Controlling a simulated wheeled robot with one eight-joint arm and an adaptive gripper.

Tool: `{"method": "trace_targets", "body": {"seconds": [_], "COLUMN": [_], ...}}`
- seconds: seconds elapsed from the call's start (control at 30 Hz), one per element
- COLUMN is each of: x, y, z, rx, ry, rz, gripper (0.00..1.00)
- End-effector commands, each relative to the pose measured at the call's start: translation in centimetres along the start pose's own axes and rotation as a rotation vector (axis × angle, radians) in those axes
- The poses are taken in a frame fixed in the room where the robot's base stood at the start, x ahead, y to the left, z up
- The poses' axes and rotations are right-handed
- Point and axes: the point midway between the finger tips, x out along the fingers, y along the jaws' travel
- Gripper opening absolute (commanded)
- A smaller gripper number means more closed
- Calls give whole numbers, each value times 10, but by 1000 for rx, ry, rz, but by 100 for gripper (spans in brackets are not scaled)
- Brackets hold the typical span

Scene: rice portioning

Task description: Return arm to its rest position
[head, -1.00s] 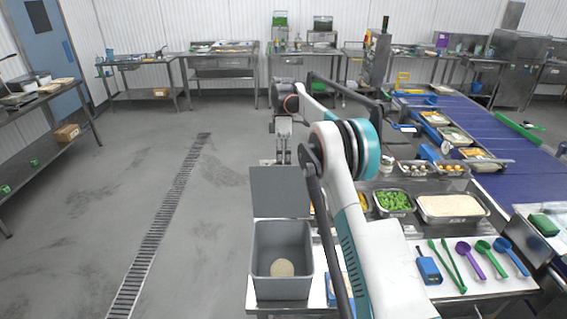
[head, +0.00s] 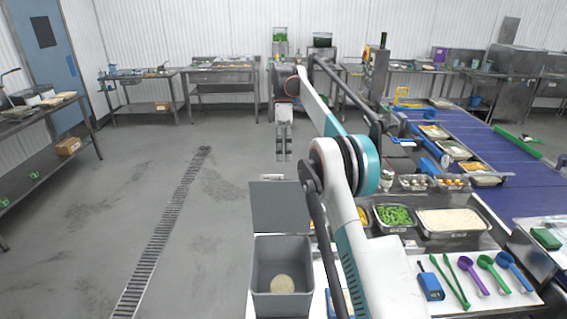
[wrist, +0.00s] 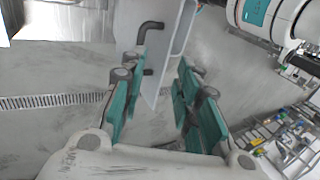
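My gripper (head: 284,157) hangs pointing down at the end of my raised arm, in the upper middle of the head view. It appears above and beyond the grey bin, with bare floor behind it. In the wrist view its two green-padded fingers (wrist: 160,97) stand wide apart. Nothing is held between them; a grey panel shows in the gap behind.
A grey bin (head: 283,305) with an open lid (head: 290,207) and a round beige patch inside stands at the front. Food trays (head: 438,235), green tongs, scoops and a blue conveyor (head: 480,143) lie right. Floor on the left is clear.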

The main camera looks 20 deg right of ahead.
Motion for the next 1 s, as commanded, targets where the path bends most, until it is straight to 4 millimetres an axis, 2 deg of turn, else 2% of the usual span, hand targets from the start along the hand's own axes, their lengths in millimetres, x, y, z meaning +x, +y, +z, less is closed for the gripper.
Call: {"method": "trace_targets", "body": {"seconds": [0.67,0.83,1.0], "x": [-6,-11,-14], "y": [-5,-18,-41], "z": [-1,-4,-6], "rx": [14,86,195], "ry": [1,9,32], "rz": [11,72,160], "gripper": [30,30,30]}}
